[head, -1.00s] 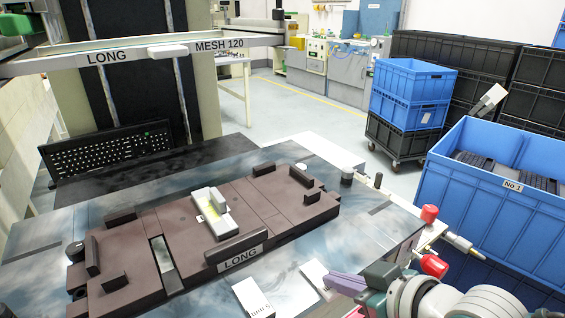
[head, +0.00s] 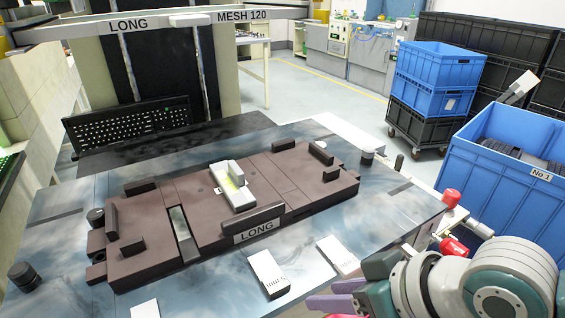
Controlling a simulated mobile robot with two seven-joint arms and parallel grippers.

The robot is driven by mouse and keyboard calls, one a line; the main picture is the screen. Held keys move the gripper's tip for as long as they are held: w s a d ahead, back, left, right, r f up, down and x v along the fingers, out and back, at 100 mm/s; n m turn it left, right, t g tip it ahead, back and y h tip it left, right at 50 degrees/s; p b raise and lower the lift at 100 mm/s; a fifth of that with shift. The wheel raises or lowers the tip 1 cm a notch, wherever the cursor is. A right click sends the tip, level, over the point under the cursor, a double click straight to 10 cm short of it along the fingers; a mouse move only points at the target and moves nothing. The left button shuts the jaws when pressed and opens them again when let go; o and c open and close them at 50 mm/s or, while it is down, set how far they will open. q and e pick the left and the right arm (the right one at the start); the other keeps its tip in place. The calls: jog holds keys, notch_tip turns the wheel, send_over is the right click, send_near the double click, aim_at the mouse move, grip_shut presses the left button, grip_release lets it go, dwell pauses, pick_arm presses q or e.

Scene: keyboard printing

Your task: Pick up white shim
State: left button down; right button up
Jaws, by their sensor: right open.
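Several white blocks that look like shims lie flat on the table's front part. One white shim with dark marks (head: 268,274) lies in front of the brown fixture, a second (head: 338,256) lies to its right, and a third white piece (head: 145,309) is cut by the bottom edge. My right gripper (head: 322,295) is at the bottom, its purple fingers apart and empty. It appears just right of the marked shim and below the second one in the picture, touching neither as far as I can see. My left gripper is out of view.
The brown fixture labelled LONG (head: 180,235) fills the table's middle and carries a white and yellow block (head: 236,188). A black keyboard (head: 130,122) stands behind. A blue crate (head: 490,185) stands right of the table. Red-capped parts (head: 451,198) sit by the right edge.

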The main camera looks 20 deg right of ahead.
aim_at(350, 264)
jog(key=o, duration=0.4)
jog(key=w+g+b, duration=0.1)
jog(key=w+r+g+b, duration=0.1)
jog(key=w, duration=0.1)
jog(key=w+a+g+b, duration=0.1)
jog(key=shift+w+r+n, duration=0.25)
jog(key=shift+w+n, duration=0.05)
jog(key=shift+o, duration=0.4)
jog(key=d+r+g+b, duration=0.1)
jog(key=w+d+r+g+h+b, duration=0.1)
jog(key=d+r, duration=0.1)
jog(key=d+g+h+b, duration=0.1)
jog(key=d, duration=0.1)
jog(key=s+d+g+h+b, duration=0.1)
jog(key=d, duration=0.1)
jog(key=shift+m, duration=0.4)
jog(key=shift+d+f+b, duration=0.1)
jog(key=shift+f+b, duration=0.55)
jog(key=shift+f, duration=2.05)
